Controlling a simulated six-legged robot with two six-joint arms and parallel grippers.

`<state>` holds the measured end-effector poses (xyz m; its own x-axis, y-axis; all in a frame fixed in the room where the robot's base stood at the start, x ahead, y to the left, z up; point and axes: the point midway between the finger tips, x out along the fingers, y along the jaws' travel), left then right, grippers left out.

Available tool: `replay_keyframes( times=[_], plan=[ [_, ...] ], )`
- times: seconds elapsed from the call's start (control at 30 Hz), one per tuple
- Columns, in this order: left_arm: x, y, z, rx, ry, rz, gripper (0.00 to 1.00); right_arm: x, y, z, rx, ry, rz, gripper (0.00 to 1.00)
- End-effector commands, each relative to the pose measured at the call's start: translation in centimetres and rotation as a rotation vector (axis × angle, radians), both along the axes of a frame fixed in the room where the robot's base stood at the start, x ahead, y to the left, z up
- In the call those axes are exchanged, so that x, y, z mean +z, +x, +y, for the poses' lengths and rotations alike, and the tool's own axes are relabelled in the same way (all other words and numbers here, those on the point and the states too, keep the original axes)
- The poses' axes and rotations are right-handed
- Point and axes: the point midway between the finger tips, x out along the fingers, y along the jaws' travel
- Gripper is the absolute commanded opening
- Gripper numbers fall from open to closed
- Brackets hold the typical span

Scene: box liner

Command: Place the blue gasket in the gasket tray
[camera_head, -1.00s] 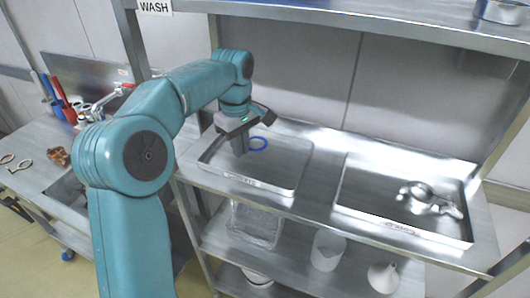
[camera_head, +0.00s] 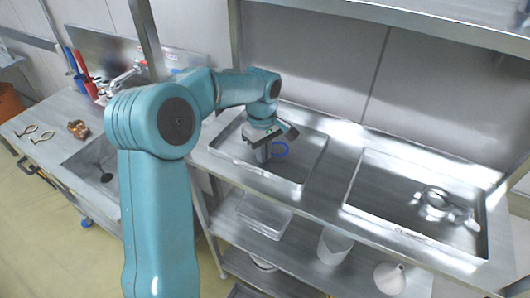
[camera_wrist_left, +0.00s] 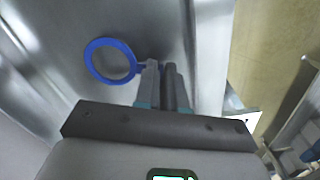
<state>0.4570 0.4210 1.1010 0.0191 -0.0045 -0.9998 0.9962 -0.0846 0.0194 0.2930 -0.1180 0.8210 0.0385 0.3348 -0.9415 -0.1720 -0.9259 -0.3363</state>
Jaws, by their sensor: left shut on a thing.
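The blue gasket (camera_head: 280,149) is a thin blue ring with a small tab. My left gripper (camera_head: 262,153) is shut on it, over the left metal tray (camera_head: 311,165) on the shelf. In the left wrist view the ring (camera_wrist_left: 88,62) sticks out to the left of the fingers (camera_wrist_left: 166,75), with its tab at the fingertips. I cannot tell whether the gasket touches the tray floor. My right gripper is not in view.
A second metal tray (camera_head: 372,208) on the right holds metal clamp-like parts (camera_head: 440,203). A sink (camera_head: 95,165) and counter lie at the left. A clear box (camera_head: 264,212) and white containers (camera_head: 334,246) stand on the lower shelf. An upper shelf (camera_head: 400,27) overhangs the back.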

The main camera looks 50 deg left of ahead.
Motion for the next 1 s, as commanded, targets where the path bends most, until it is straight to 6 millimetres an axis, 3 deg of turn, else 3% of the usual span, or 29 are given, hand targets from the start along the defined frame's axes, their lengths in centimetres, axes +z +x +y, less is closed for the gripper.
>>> replay_keyframes(
  times=[0.1, 0.4, 0.43, 0.5, 0.83, 1.0],
  plan=[
    [-1.2, 0.0, 0.0, 0.0, -0.001, 0.001, 0.0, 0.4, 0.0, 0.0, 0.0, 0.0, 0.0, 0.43],
    [-1.6, 0.3, -0.1, -0.001, 0.0, -0.001, 0.0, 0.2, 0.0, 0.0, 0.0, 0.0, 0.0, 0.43],
    [-1.5, 0.3, -0.1, -0.001, 0.0, -0.001, 0.19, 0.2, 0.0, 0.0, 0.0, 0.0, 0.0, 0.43],
    [-1.5, 0.4, -0.1, -0.001, 0.0, 0.0, 0.35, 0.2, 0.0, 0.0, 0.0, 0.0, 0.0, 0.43],
    [-1.1, 0.4, 0.0, 0.0, 0.001, -0.001, 0.35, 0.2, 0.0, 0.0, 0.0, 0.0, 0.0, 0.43],
    [1.6, 0.4, 0.0, 0.0, 0.002, -0.007, 0.35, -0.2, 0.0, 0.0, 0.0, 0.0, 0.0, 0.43]
  ],
)
